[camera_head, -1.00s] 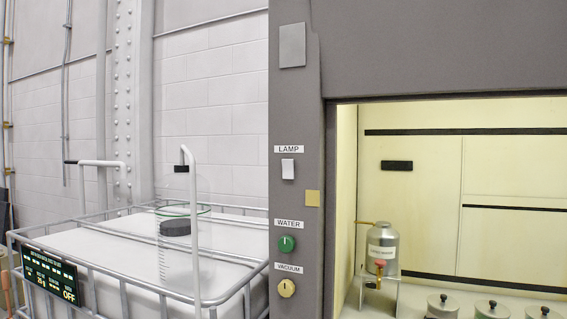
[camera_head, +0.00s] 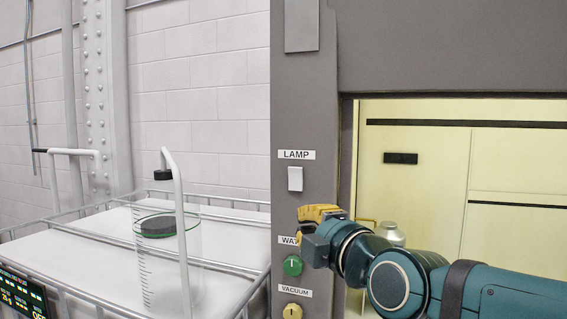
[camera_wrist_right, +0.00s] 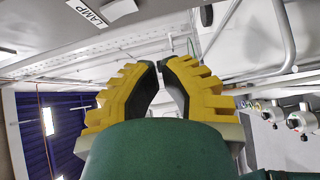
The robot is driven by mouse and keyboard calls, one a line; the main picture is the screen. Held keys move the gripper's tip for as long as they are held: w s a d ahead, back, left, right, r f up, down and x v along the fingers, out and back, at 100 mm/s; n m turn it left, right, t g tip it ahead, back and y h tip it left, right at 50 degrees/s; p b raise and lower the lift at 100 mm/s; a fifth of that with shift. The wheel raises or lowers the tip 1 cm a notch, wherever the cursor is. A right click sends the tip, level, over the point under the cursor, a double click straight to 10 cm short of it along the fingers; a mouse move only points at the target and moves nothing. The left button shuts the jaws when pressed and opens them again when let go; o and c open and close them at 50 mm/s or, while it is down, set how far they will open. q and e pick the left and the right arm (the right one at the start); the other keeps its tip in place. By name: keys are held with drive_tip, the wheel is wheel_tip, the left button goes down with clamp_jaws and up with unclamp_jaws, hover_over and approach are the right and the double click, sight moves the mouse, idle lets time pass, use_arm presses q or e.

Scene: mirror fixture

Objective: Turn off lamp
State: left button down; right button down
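The white lamp switch (camera_head: 295,179) sits on the grey panel, just under the LAMP label (camera_head: 296,155). In the right wrist view the switch (camera_wrist_right: 118,9) shows at the top edge beside its label. My right gripper (camera_head: 312,213), with yellow fingers, is below and slightly right of the switch in the head view, apart from it. Its fingertips (camera_wrist_right: 158,64) come together with almost no gap and nothing between them. The gripper partly hides the WATER label. The hood interior (camera_head: 420,185) looks lit in yellowish light. My left gripper is not in view.
Below the switch are the green water knob (camera_head: 293,265) and the yellow vacuum knob (camera_head: 292,311). A clear graduated beaker (camera_head: 165,265) and a white bent pipe (camera_head: 180,220) stand left of the panel. A metal bottle (camera_head: 391,233) is behind my right arm.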

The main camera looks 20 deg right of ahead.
sight(290, 175)
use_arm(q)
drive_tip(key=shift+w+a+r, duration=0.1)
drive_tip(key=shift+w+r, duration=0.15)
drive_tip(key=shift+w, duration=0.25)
use_arm(e)
drive_tip(key=shift+n+t, duration=0.6)
drive_tip(key=shift+n, duration=0.3)
drive_tip(key=r, duration=0.1)
drive_tip(key=s+r, duration=0.1)
drive_tip(key=r, duration=0.1)
drive_tip(key=s+r, duration=0.1)
drive_tip(key=r, duration=0.1)
drive_tip(key=shift+r, duration=0.15)
